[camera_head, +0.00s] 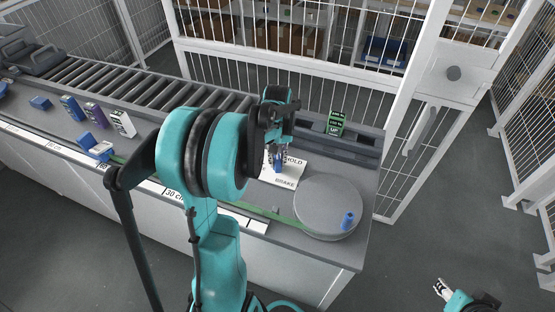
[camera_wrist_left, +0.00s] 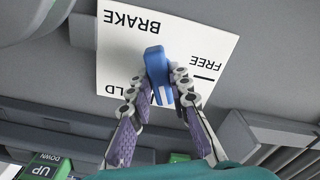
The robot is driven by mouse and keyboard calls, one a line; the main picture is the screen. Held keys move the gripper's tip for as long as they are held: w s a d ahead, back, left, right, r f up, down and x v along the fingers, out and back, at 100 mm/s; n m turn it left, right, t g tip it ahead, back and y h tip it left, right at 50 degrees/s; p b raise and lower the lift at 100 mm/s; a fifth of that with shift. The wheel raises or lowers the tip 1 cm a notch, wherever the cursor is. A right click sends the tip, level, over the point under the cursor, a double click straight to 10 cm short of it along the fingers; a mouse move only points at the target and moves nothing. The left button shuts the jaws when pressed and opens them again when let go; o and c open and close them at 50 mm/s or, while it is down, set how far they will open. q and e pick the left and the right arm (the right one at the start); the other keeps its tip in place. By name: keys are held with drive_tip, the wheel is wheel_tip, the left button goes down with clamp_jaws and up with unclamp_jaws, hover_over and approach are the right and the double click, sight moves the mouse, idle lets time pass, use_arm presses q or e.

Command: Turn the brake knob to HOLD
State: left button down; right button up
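The brake knob is a blue bar handle on a white label plate; it shows in the wrist view (camera_wrist_left: 157,68) and small in the head view (camera_head: 278,167). The plate (camera_wrist_left: 118,60) reads BRAKE and FREE, with HOLD partly covered. In the wrist view a white mark on the knob points down, away from the BRAKE lettering and off the FREE line. My left gripper (camera_wrist_left: 158,84) has one finger on each side of the knob, its tips closed against it. My right gripper (camera_head: 442,288) is far off at the lower right, over the floor; its opening is unclear.
A round grey turntable (camera_head: 322,205) with a blue piece (camera_head: 347,221) is right of the plate. A roller conveyor (camera_head: 135,85) and several small boxes are to the left. A wire fence closes the back.

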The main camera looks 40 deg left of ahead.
sight(278, 161)
use_arm(q)
drive_tip(key=shift+r+m+p, duration=0.1)
drive_tip(key=shift+m+p, duration=0.45)
drive_tip(key=shift+m, duration=2.05)
drive_tip(key=c, duration=1.4)
unclamp_jaws()
wheel_tip(278, 161, up, 12)
